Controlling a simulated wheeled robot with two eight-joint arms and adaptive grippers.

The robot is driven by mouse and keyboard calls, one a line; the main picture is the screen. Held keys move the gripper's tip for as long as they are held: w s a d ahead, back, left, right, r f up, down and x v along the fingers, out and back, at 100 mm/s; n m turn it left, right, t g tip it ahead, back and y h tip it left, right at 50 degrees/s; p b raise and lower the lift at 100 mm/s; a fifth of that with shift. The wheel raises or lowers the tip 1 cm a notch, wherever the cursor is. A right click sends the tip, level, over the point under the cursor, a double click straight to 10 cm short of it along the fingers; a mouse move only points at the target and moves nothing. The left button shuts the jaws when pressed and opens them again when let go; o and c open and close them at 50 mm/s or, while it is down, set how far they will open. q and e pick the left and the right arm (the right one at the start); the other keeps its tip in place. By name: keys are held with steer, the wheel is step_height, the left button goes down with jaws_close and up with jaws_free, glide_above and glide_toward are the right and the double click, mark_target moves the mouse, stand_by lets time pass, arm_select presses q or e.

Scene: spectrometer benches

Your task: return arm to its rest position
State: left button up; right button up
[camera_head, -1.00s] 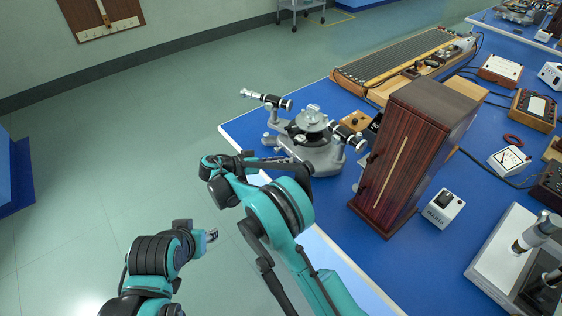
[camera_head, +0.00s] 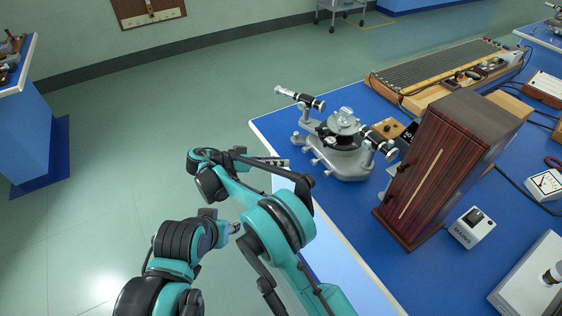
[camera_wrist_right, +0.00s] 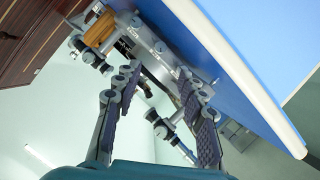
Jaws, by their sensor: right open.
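My right gripper (camera_head: 297,171) is at the near left edge of the blue bench, beside the spectrometer and apart from it. In the right wrist view its two dark padded fingers (camera_wrist_right: 157,78) are spread with nothing held between them. The grey spectrometer (camera_head: 345,160), with black telescope tubes, stands on the bench corner; it also shows beyond the fingers in the wrist view (camera_wrist_right: 150,58). My left gripper (camera_head: 235,228) is low over the floor, left of my right arm. Only a small grey end of it shows, and its fingers are mostly hidden.
A long ribbed instrument (camera_head: 440,68) lies behind. The floor (camera_head: 110,165) on the left is clear up to another blue bench (camera_head: 25,120).

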stand_by(0.3)
steer(key=s+d+r+n+g+y, duration=0.1)
steer(key=s+d+r+n+y, duration=0.3)
steer(key=d, duration=0.6)
steer(key=s+d+r+n+y, duration=0.1)
steer(key=s+d+r+y, duration=0.15)
steer(key=d+r, duration=0.45)
steer(key=s+d+f+t+y, duration=0.1)
steer(key=s+d+f+y, duration=0.1)
steer(key=s, duration=0.8)
steer(key=s+d+f+n+t+y, duration=0.1)
steer(key=s+d+f+y, duration=0.2)
steer(key=s+d, duration=0.3)
steer(key=s+y, duration=0.1)
steer(key=s, duration=0.3)
steer(key=shift+s+f+t, duration=0.2)
steer(key=shift+t, duration=0.1)
